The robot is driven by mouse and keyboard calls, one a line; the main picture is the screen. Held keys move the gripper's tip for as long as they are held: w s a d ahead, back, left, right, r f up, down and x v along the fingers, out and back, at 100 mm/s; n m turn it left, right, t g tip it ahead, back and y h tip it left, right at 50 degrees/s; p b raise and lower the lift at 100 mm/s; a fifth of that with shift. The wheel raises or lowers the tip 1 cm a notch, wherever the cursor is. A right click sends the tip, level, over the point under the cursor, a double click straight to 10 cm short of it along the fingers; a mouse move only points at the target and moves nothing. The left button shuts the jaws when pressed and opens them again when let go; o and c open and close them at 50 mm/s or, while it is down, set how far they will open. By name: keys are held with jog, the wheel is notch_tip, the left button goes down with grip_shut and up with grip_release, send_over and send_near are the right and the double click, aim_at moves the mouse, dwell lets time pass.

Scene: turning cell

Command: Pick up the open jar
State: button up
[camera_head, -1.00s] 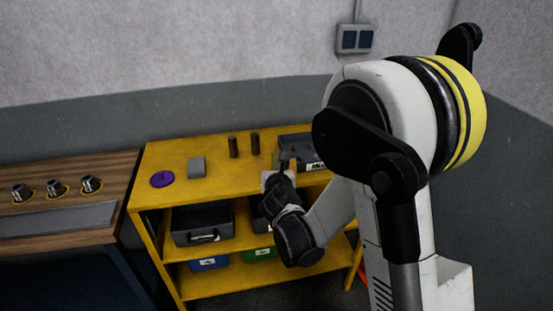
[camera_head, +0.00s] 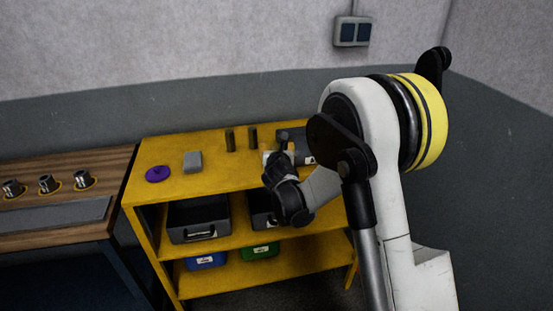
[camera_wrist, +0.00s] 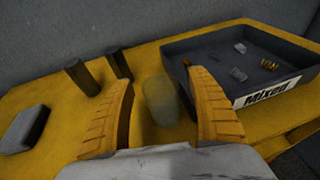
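The open jar (camera_wrist: 163,100) is a small translucent, greyish vessel standing upright on the yellow top of the shelf. In the wrist view it shows between the two orange fingers of my gripper (camera_wrist: 168,112), slightly beyond their tips or level with them; the exact depth is hard to tell. The fingers are spread, with a clear gap on each side of the jar. In the head view my gripper (camera_head: 278,156) is low over the right part of the shelf top, and I cannot make out the jar there.
A dark tray labelled MIXED (camera_wrist: 268,92) with small parts stands close right of the jar. Two dark cylinders (camera_wrist: 82,78) (camera_wrist: 119,64) and a grey block (camera_wrist: 24,129) stand left. A purple disc (camera_head: 158,174) lies near the left end of the shelf top (camera_head: 215,182).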

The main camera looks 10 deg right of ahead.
jog(key=c, duration=1)
jog(key=shift+r, duration=0.1)
